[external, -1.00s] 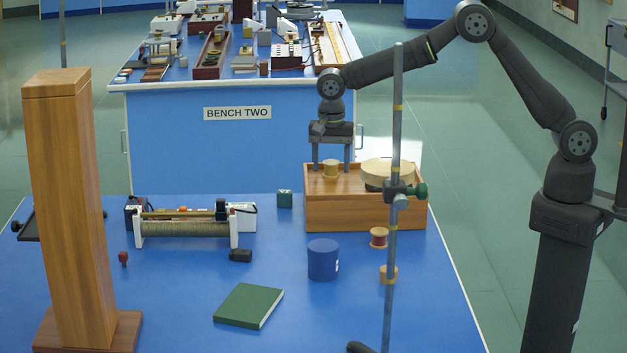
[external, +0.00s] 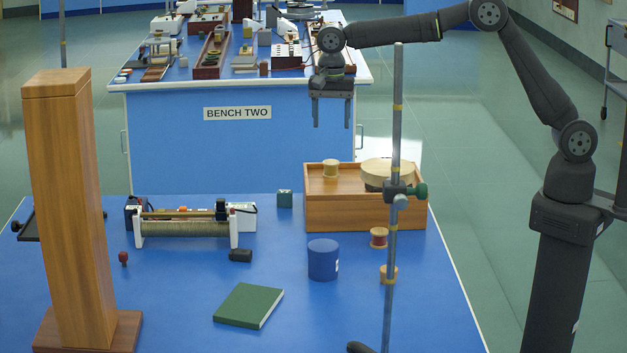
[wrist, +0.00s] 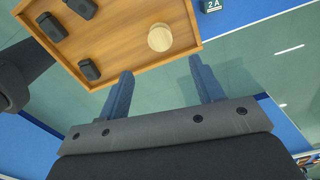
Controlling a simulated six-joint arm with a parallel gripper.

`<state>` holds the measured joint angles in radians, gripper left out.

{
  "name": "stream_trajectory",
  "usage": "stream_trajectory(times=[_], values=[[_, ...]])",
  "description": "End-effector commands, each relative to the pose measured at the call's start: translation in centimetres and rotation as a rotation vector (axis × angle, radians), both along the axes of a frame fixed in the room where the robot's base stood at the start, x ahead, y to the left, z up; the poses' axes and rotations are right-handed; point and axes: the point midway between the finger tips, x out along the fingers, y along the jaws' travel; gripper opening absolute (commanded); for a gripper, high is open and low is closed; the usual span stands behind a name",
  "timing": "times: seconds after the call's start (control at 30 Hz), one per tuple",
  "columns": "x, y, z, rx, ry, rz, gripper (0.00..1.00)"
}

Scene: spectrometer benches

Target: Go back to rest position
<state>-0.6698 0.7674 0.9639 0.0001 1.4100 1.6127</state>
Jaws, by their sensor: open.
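My gripper (external: 331,112) is raised in the air above the wooden box (external: 350,214) on the near bench. Its two fingers are apart with nothing between them. A pale spool (external: 330,169) sits upright at the left of the box, below the gripper and apart from it. In the wrist view the open fingers (wrist: 163,88) point toward the wooden tray top (wrist: 115,52), where the round spool top (wrist: 160,38) and several dark blocks (wrist: 88,69) show.
A round pale disc (external: 388,171) stands at the right of the box. A metal stand rod (external: 397,120) rises in front of it. A tall wooden column (external: 70,200), blue canister (external: 322,260), green book (external: 248,305) and coil apparatus (external: 187,226) occupy the near bench. Bench two (external: 230,150) lies behind.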

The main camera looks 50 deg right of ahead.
Motion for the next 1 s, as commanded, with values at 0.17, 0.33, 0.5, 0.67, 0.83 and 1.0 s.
stream_trajectory(times=[0.17,0.33,0.5,0.67,0.83,1.0], values=[[0.0,0.0,-0.4,-0.001,0.001,0.000,0.61],[0.0,0.0,-2.5,-0.003,0.004,0.000,0.61],[0.0,0.0,-5.8,-0.003,0.004,0.000,0.61],[-0.1,0.0,-9.0,-0.002,0.003,0.000,0.61],[-0.1,0.0,-12.3,-0.002,0.003,0.000,0.61],[0.0,0.0,-10.1,0.002,-0.002,0.000,0.61]])
